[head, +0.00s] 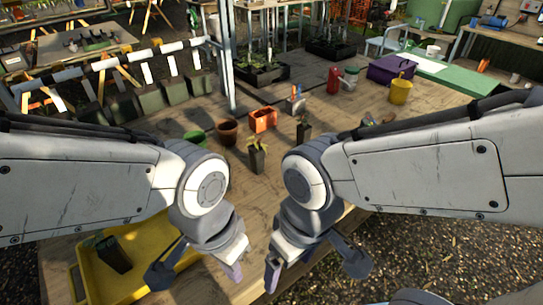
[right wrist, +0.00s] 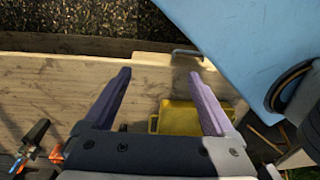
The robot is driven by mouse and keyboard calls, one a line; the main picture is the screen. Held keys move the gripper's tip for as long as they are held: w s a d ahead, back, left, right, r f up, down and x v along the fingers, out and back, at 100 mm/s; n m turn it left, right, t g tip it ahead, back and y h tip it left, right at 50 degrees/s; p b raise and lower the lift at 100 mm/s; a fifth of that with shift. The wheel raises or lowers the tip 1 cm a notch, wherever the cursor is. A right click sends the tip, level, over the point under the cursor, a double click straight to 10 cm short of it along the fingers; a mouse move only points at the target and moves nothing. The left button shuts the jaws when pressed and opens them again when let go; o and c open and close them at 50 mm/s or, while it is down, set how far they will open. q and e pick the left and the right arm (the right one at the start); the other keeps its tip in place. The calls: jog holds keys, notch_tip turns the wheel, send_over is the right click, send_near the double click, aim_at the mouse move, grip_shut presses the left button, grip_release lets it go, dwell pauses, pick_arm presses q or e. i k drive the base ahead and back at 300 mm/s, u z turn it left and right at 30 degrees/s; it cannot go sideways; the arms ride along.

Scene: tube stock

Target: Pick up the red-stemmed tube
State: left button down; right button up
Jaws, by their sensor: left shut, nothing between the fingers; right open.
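Two dark tubes with small plants stand upright on the wooden bench: a nearer tube (head: 257,160) and another (head: 303,132) behind it to the right. A third dark tube (head: 112,254) leans in the yellow tray (head: 145,283) at the lower left. Stem colours are too small to tell, so I cannot say which is red-stemmed. My left gripper (head: 234,272) is shut and empty, right of the tray. My right gripper (head: 272,274) is open and empty at the bench's front; its spread fingers show in the right wrist view (right wrist: 160,78). Both are apart from the tubes.
Behind the tubes are a green pot (head: 195,138), a brown pot (head: 228,132) and an orange pot (head: 263,119). A red canister (head: 334,80), purple crate (head: 391,69) and yellow can (head: 400,90) stand farther back. A metal post (head: 228,60) rises at the back.

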aim_at(257, 151)
jog(key=z, duration=1.65)
jog(key=i, duration=1.75)
jog(key=u, duration=3.65)
